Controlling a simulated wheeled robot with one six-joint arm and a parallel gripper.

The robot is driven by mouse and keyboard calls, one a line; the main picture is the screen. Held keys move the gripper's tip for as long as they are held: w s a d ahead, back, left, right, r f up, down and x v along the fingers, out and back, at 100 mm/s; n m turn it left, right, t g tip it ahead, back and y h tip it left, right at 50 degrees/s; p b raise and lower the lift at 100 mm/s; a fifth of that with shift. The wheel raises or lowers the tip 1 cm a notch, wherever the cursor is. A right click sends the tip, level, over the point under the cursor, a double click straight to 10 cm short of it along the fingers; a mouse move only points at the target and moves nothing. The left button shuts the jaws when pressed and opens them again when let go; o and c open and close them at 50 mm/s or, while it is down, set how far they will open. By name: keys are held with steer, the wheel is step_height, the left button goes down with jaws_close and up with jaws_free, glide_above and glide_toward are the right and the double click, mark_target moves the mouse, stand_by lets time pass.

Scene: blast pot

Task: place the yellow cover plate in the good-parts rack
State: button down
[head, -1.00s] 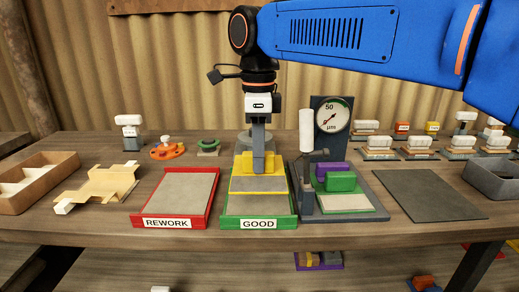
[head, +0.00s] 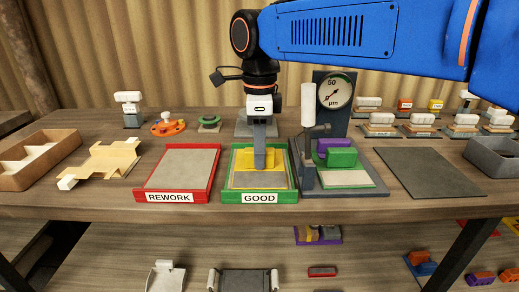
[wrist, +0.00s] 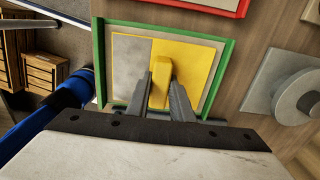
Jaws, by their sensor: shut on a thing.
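The yellow cover plate (head: 241,180) is down inside the green-rimmed rack labelled GOOD (head: 292,197), within its walls. My gripper (head: 264,162) is shut on that block, with one finger on each side. In the wrist view the fingers (wrist: 165,100) stand over the plate inside the green rim (wrist: 165,27). Whether the plate touches the rack floor everywhere is hard to tell.
The red REWORK rack (head: 208,185) stands empty just left. A dial gauge stand (head: 334,90) with green and purple blocks is close on the right. A dark mat (head: 430,170) lies further right, and a wooden divided box (head: 60,150) is at far left.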

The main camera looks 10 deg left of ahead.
steer(key=c, duration=1.6)
jaws_free()
steer(key=shift+f, duration=0.1)
steer(key=shift+o, duration=0.2)
step_height(320, 180, up, 12)
